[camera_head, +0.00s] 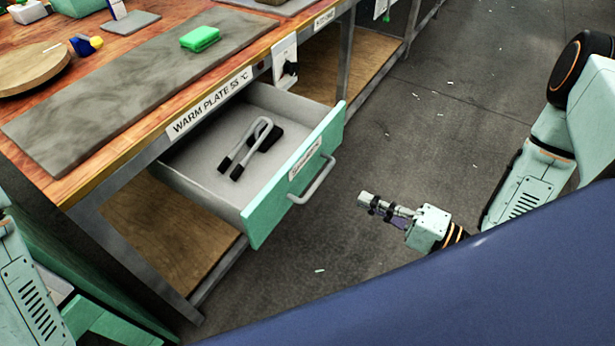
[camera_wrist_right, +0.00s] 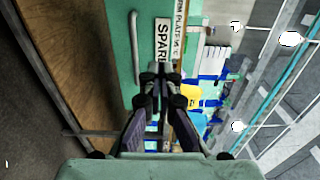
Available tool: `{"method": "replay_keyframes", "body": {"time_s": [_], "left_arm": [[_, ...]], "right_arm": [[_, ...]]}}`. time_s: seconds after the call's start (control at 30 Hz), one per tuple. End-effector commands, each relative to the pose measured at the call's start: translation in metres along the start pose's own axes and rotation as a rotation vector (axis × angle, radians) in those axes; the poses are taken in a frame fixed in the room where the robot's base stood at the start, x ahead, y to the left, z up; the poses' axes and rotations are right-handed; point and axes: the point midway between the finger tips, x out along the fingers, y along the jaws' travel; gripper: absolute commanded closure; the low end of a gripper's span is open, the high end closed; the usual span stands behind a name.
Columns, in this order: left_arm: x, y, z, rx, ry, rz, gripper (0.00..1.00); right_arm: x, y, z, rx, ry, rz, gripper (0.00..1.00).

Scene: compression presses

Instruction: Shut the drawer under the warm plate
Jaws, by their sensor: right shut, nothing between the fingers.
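The drawer (camera_head: 262,209) under the warm plate (camera_head: 95,113) is pulled well out of the bench. It has a mint-green front with a grey bar handle (camera_head: 314,182) and a label. Inside the drawer lies a grey and black tong-like tool (camera_head: 250,146). My right gripper (camera_head: 363,199) is shut and empty, in front of the drawer and apart from the handle. In the right wrist view the shut fingers (camera_wrist_right: 160,72) point toward the green drawer front (camera_wrist_right: 118,45), with the handle (camera_wrist_right: 134,50) to their left. My left gripper is not visible; only part of that arm shows.
The bench top holds a green block (camera_head: 200,39), a round wooden board (camera_head: 32,68) and small coloured items (camera_head: 86,44). A white switch box (camera_head: 285,60) is on the bench edge beside the drawer. The floor (camera_head: 430,120) right of the drawer is clear apart from small white scraps.

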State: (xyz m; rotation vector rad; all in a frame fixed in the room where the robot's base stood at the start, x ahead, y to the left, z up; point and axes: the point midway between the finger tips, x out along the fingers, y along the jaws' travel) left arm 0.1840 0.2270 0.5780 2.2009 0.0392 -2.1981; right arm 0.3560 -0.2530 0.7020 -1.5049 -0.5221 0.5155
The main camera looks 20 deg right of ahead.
Motion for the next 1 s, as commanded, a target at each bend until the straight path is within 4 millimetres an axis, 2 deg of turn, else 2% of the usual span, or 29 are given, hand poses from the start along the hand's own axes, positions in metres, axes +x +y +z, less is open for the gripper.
{"method": "replay_keyframes", "body": {"time_s": [0.3, 0.7, 1.0], "left_arm": [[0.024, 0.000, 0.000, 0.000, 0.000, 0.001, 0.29], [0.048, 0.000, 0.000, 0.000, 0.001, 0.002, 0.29], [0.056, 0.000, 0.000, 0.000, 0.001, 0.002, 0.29]], "right_arm": [[0.052, 0.003, -0.002, -0.004, -0.006, 0.000, 1.00], [0.112, 0.003, 0.001, -0.004, -0.004, 0.001, 1.00], [0.134, 0.001, 0.001, -0.002, 0.000, 0.002, 1.00]]}}
